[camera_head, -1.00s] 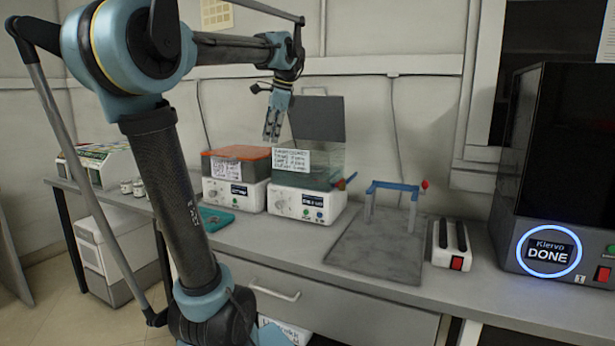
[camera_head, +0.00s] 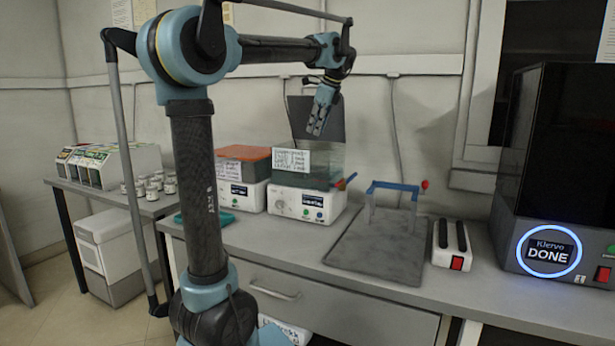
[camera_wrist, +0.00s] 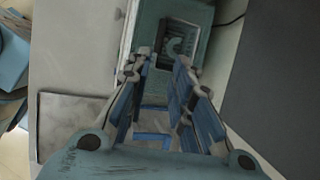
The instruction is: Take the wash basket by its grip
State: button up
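A wash tank (camera_head: 318,178) with a clear greenish box on a white base stands on the bench, its dark lid (camera_head: 301,124) raised. My gripper (camera_head: 317,126) is above this tank, in front of the lid, pointing down and empty. In the wrist view its fingers (camera_wrist: 163,65) are apart, with blue pads, and the tank's opening (camera_wrist: 178,10) lies beyond the tips. A dark square shape (camera_wrist: 180,42) shows inside the opening; it may be the wash basket. I cannot make out its grip. In the head view the tank's label and walls hide the inside.
An orange-lidded tank (camera_head: 243,160) stands to the left. To the right are a grey pad (camera_head: 372,256) bearing a blue-barred frame (camera_head: 395,186), a white two-slot block (camera_head: 451,244) and a dark machine (camera_head: 555,180) reading DONE. The raised lid is close beside my gripper.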

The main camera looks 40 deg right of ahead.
jog(key=shift+w+a+x, duration=0.1)
jog(key=shift+a+x, duration=0.05)
jog(key=shift+x, duration=2.65)
jog(key=shift+w+a+x, duration=0.1)
jog(key=shift+w+x, duration=0.05)
jog(key=shift+x, duration=2.65)
jog(key=shift+r, duration=0.1)
jog(key=shift+c, duration=0.5)
grip_shut()
